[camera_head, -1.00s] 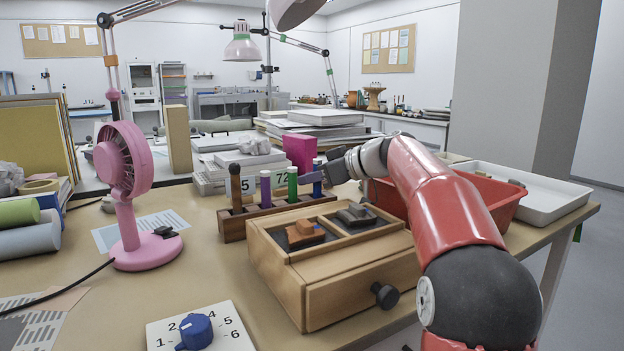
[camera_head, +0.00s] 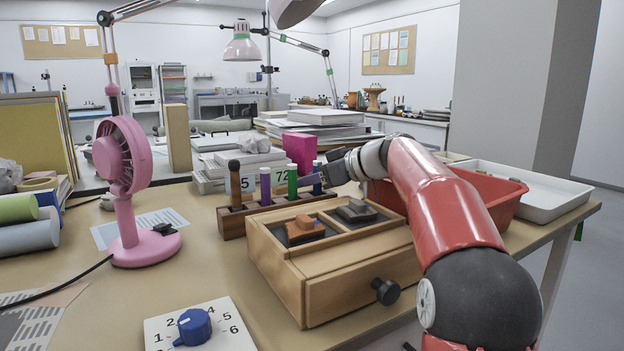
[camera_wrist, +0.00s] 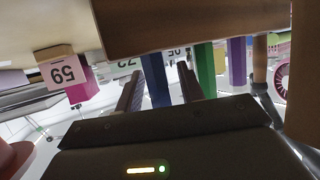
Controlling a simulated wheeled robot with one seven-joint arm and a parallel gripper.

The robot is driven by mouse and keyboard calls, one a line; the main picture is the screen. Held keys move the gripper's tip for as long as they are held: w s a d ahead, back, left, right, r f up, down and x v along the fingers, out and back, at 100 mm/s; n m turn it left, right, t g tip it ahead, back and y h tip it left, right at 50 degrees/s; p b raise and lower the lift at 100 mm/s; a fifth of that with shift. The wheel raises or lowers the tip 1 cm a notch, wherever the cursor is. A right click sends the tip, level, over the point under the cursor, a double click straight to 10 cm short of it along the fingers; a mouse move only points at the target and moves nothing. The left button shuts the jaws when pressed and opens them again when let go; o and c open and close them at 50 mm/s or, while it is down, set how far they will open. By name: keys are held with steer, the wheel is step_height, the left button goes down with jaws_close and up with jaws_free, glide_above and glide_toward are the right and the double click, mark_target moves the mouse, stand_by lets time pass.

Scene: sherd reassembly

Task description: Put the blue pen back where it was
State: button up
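The blue pen (camera_head: 317,187) stands upright at the right end of the dark wooden rack (camera_head: 234,224), to the right of the green pen (camera_head: 292,183). My gripper (camera_head: 327,174) is just right of the blue pen's upper part. In the wrist view, the two fingers (camera_wrist: 160,92) are apart. The blue pen (camera_wrist: 156,82) shows between them, with a gap beside the right finger. The green pen (camera_wrist: 205,74) is outside the right finger.
A purple pen (camera_head: 265,188) and a brown round-topped peg (camera_head: 235,186) also stand in the rack. The wooden drawer box (camera_head: 345,279) is in front, a red bin (camera_head: 490,205) at right, a pink fan (camera_head: 126,190) at left. Number cards stand behind the rack.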

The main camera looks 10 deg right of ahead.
steer(key=shift+r+p, duration=0.45)
steer(key=shift+r, duration=0.15)
steer(key=v, duration=1.2)
steer(key=shift+f, duration=0.1)
